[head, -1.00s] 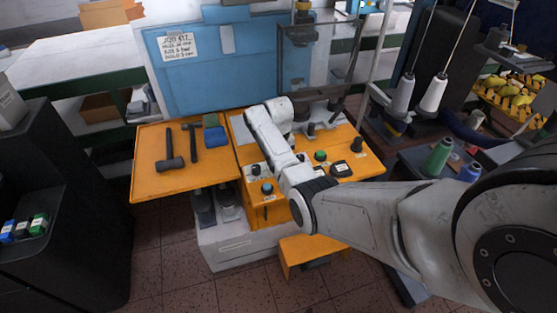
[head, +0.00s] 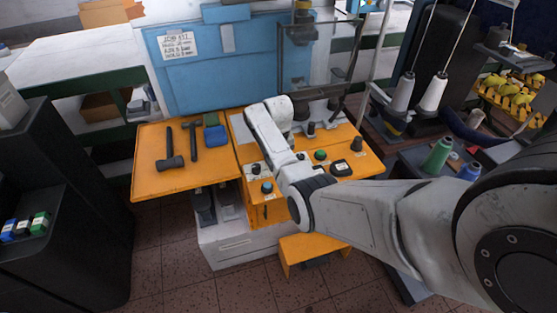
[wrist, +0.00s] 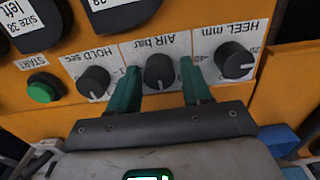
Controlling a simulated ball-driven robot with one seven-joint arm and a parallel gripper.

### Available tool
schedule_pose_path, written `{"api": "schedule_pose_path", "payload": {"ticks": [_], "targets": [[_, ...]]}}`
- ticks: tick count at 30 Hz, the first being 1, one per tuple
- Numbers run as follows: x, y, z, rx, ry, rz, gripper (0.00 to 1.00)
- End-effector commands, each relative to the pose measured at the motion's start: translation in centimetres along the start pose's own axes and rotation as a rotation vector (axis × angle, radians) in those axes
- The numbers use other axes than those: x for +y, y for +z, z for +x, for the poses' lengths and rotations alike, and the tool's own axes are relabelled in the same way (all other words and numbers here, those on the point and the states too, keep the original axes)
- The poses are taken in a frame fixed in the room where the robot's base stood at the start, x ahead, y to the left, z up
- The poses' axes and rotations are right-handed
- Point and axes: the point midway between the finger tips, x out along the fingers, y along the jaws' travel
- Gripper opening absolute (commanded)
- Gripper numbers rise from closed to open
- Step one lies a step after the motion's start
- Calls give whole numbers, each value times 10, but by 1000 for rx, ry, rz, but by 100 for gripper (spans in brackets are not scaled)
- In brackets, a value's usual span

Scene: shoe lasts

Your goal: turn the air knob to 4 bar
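In the wrist view, the black air knob (wrist: 159,73) sits on the orange panel under an upside-down label reading "AIR bar". My gripper (wrist: 160,68) has its two green fingers apart, one on each side of this knob. Gaps show between the fingers and the knob, so it is open and not clamped on it. The knob has a small pale mark, but I cannot read its setting because the fingers cover part of the scale. In the head view, my arm hides the gripper and I cannot make out the air knob.
The hold knob (wrist: 93,82) and heel knob (wrist: 235,60) stand close outside the fingers. A green start button (wrist: 43,88) is farther left. In the head view, hammers (head: 170,162) lie on the orange table (head: 145,180), and a job card (head: 180,46) hangs on the blue board.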

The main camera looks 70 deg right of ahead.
Motion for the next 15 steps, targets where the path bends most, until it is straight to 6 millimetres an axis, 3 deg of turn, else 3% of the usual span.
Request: {"api": "schedule_pose_path", "payload": {"ticks": [3, 11, 15], "targets": [[0, 0, 1, -1, 0, 0, 60], [0, 1, 0, -1, 0, 0, 60], [0, 0, -12, 1, 0, -1, 60]]}}
